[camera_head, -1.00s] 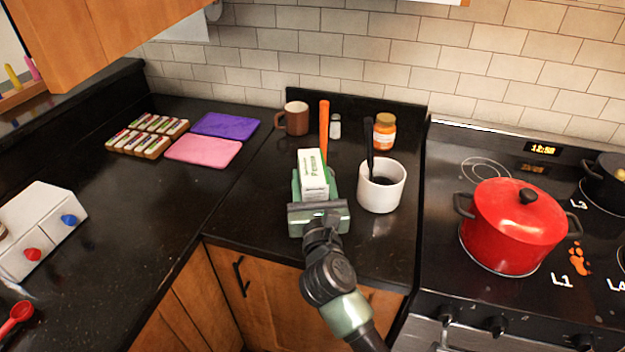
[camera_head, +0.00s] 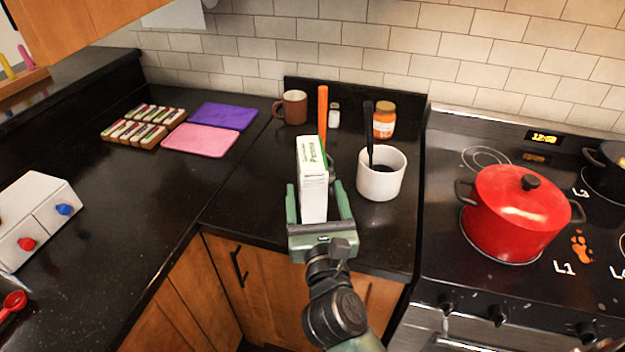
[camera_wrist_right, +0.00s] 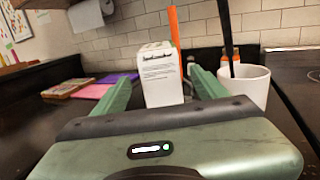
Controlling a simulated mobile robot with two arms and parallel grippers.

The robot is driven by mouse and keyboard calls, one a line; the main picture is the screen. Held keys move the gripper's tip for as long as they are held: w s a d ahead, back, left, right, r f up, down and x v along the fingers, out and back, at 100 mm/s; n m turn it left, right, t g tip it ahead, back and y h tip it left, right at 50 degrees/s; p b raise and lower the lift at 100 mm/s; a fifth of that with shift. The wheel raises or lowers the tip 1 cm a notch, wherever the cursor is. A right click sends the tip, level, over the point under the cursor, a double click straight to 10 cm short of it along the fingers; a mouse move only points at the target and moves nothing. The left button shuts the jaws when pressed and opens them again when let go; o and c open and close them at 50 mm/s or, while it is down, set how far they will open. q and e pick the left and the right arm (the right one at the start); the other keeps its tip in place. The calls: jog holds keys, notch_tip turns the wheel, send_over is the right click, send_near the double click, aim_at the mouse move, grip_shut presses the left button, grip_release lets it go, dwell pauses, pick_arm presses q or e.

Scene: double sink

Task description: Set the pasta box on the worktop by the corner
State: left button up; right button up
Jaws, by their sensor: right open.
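The pasta box (camera_head: 313,182), white with green lettering, stands upright on the black worktop (camera_head: 258,205) near the inner corner. My right gripper (camera_head: 321,190) is open, with one finger on each side of the box's lower part. In the right wrist view the box (camera_wrist_right: 161,78) stands ahead between the two open fingers (camera_wrist_right: 163,90); a gap shows at least on its right side. The box hides part of the orange handle behind it. My left gripper is not in view.
A white mug (camera_head: 382,176) with a black utensil stands close to the right of the gripper. Behind are a brown mug (camera_head: 292,107) and an orange-labelled jar (camera_head: 384,120). A red pot (camera_head: 519,212) sits on the stove. Worktop left of the box is clear.

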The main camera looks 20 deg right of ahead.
jog(key=v, duration=0.3)
jog(key=shift+f+b, duration=0.2)
jog(key=shift+b, duration=0.15)
jog(key=shift+s+a+r, duration=0.1)
jog(key=shift+s+r, duration=0.05)
jog(key=shift+s, duration=0.35)
dwell(0.7)
